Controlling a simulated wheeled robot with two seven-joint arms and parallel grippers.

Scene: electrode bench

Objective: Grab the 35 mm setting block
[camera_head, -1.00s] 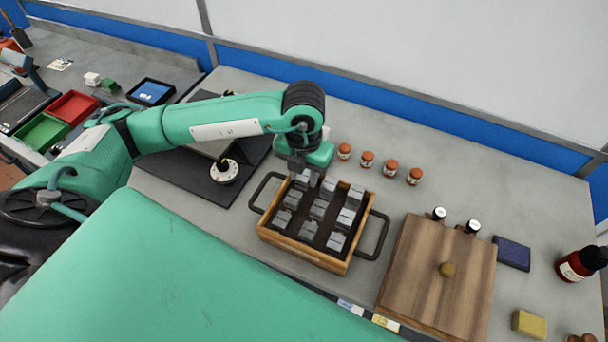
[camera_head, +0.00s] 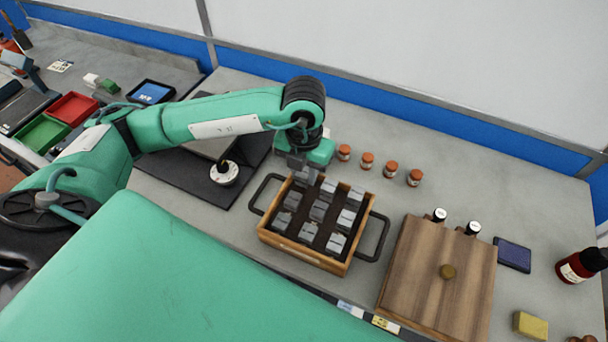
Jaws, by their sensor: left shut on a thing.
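The setting blocks are small grey pieces in rows in a wooden tray (camera_head: 292,251) with a dark inside and black side handles. My left gripper (camera_head: 303,176) points down at the tray's back left corner and is shut on a grey block there. The held block is mostly hidden by the gripper, and any size mark is too small to read. Other grey blocks stand in the tray, such as one in the middle (camera_head: 319,211) and one at the front right (camera_head: 336,243). My right gripper is not in view.
Several orange-capped jars (camera_head: 367,160) stand behind the tray. A wooden board (camera_head: 430,275) with a knob is at the right, beside a dark blue pad (camera_head: 513,255) and a red bottle (camera_head: 578,267). A dark mat (camera_head: 205,180) with a white dial (camera_head: 224,173) lies to the left.

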